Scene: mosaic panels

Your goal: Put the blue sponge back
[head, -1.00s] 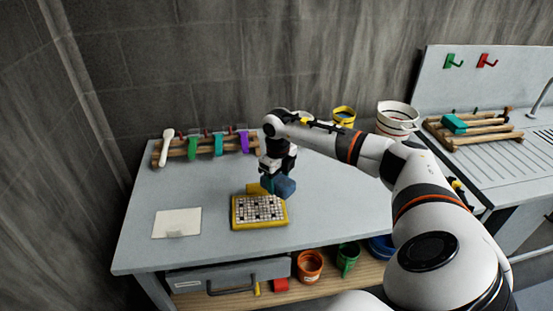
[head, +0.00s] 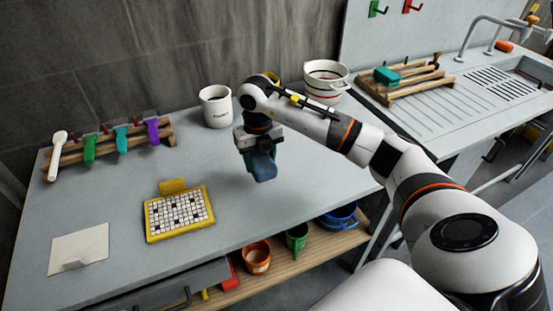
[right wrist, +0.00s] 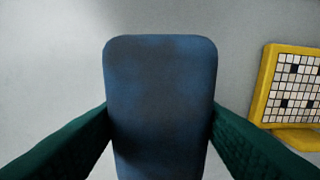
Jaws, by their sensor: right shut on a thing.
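The blue sponge (head: 264,168) is held in my right gripper (head: 258,152), above the grey table in the head view. In the right wrist view the sponge (right wrist: 160,105) fills the middle, with the dark green fingers (right wrist: 160,130) pressed on both its sides. It is clear of the yellow-framed mosaic panel (head: 180,215), which lies on the table to the left of it. The panel's edge also shows at the right of the wrist view (right wrist: 268,85). My left gripper is not seen.
A wooden rack (head: 390,91) with a teal sponge (head: 386,76) stands on the draining board at the right. A white pot (head: 215,107) and a striped bucket (head: 326,82) stand at the table's back. A tool rack (head: 105,146) and a white card (head: 78,249) are at the left.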

